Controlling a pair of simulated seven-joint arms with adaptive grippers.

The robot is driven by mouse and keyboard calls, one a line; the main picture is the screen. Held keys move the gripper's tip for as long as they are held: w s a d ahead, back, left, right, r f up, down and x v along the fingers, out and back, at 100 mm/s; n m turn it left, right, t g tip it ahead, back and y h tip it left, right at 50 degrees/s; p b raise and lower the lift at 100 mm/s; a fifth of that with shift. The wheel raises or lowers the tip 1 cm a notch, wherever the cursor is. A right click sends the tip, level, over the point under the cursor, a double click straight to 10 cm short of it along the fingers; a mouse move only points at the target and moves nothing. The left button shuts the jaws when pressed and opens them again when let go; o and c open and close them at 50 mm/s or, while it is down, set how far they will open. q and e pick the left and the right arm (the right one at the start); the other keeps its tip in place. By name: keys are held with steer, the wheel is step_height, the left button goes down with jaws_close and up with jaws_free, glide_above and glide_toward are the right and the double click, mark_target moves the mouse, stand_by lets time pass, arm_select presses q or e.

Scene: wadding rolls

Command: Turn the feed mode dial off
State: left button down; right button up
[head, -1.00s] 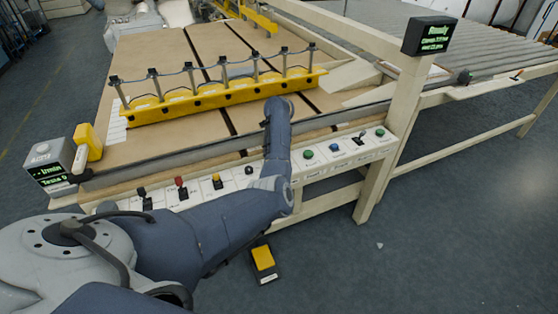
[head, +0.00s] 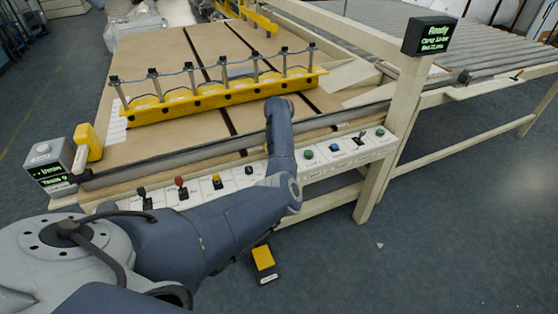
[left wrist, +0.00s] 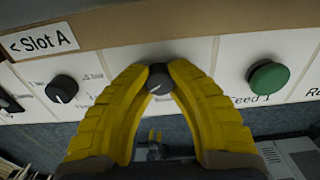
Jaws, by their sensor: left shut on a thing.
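In the left wrist view, my left gripper (left wrist: 159,82) has its two yellow fingers closed around a small black dial (left wrist: 159,79) on the white control panel (left wrist: 215,55). A light mark shows on the dial's face; its printed labels are hidden by the fingers. A second black dial (left wrist: 62,88) sits to the left, untouched. A green button (left wrist: 268,77) is to the right, above a label reading "Feed 1". In the head view, my left arm hides the gripper and the held dial. The right gripper is not in view.
The head view shows levers and a yellow switch (head: 217,181) left of my arm, and a green button (head: 308,154) right of it. A yellow clamp bar (head: 225,93) lies on the table. A post carries a display (head: 431,36). A yellow pedal (head: 264,258) is on the floor.

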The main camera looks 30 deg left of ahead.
arm_select(q)
steer(key=c, duration=1.3)
jaws_free()
steer(key=shift+c, duration=0.2)
step_height(320, 180, up, 12)
